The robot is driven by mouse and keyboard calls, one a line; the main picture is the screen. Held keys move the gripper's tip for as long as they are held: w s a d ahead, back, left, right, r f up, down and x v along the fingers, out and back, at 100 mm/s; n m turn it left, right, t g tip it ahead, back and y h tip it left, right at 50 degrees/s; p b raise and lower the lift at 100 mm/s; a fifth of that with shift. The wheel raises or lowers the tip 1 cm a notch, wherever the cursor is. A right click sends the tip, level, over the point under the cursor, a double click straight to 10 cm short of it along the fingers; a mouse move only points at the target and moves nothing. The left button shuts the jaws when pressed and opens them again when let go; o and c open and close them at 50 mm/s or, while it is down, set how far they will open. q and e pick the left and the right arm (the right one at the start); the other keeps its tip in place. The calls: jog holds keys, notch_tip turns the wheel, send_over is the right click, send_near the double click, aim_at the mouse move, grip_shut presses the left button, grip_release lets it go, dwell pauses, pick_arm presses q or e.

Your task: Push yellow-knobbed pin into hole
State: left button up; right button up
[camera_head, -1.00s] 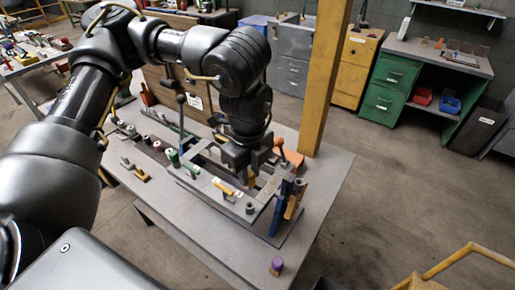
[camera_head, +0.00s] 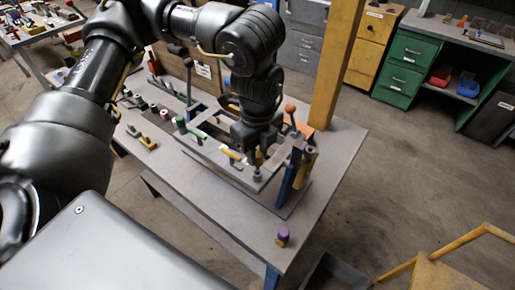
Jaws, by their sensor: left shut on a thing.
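My left gripper (camera_head: 256,151) is over the right part of the metal fixture on the table. It is shut on a small yellowish thing that seems to be the yellow-knobbed pin (camera_head: 258,157), mostly hidden by the fingers. Right below it a short grey collar (camera_head: 257,174) stands on the fixture plate (camera_head: 238,172). The pin's lower end is too small to see, so I cannot tell whether it is in the collar's hole. My right gripper is not in view.
A yellow handle (camera_head: 232,154) lies left of the gripper. An orange-knobbed lever (camera_head: 290,108) and a blue upright (camera_head: 286,188) stand to its right. A purple-topped piece (camera_head: 283,236) stands at the table's front corner. A yellow post (camera_head: 338,62) rises behind. The table's right side is clear.

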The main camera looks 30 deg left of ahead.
pick_arm(q)
jog(key=shift+f, duration=0.1)
dwell(0.3)
jog(key=shift+f, duration=0.25)
dwell(0.8)
jog(key=shift+f+b, duration=0.9)
jog(key=shift+b, duration=0.05)
jog(key=shift+f+b, duration=0.6)
jog(key=shift+f, duration=0.25)
dwell(0.3)
jog(key=o, duration=1.1)
jog(key=shift+c, duration=0.2)
